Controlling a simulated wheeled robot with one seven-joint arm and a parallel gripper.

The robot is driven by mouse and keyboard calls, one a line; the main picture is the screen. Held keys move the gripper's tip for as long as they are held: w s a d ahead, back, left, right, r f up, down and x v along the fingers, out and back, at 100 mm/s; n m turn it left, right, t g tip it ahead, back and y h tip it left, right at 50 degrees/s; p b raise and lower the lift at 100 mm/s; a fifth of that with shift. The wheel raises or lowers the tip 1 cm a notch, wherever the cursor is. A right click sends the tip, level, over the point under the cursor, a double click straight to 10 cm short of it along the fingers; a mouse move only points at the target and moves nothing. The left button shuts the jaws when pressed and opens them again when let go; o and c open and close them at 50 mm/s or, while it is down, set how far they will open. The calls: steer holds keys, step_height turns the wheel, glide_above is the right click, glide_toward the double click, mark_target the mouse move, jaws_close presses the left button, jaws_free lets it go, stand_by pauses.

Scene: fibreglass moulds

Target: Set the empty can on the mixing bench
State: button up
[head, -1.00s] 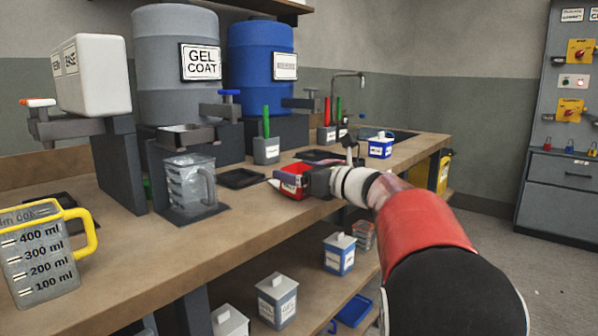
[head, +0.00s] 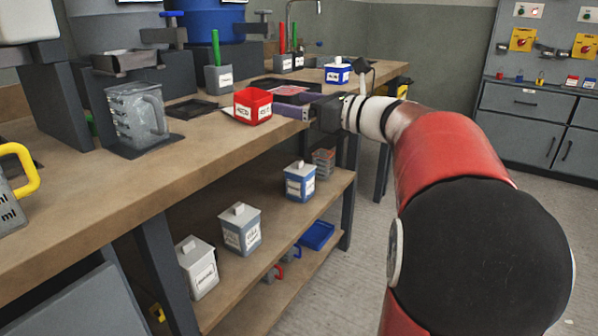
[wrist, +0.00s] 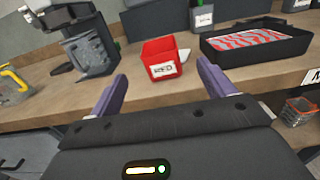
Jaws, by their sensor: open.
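The red can (head: 253,106) stands upright on the mixing bench (head: 120,182), near its front edge. It has a white label and an open top with no lid, and nothing shows inside. In the wrist view the can (wrist: 158,60) is ahead of my gripper (wrist: 162,74), in line with the space between the two purple fingers. My gripper (head: 290,103) is open and empty, just right of the can in the head view, with a gap between them.
A clear measuring jug (head: 136,115) stands under a dispenser to the left. A black tray with red-striped contents (wrist: 255,42) lies right of the can. A blue lidded can (head: 338,71) stands farther back.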

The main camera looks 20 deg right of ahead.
steer(key=s+a+f+n+g+h, duration=0.2)
steer(key=s+a+f+n+g, duration=0.5)
steer(key=s+a+f+n, duration=0.5)
steer(key=s+d+f+n+g+h, duration=0.2)
steer(key=s+f+n+h, duration=0.6)
steer(key=s+f+n, duration=0.4)
steer(key=s+n, duration=0.3)
steer(key=n, duration=0.1)
steer(key=shift+s+d+f+n+h, duration=0.3)
steer(key=shift+s+d+f+n, duration=0.05)
steer(key=shift+s+d+n, duration=0.05)
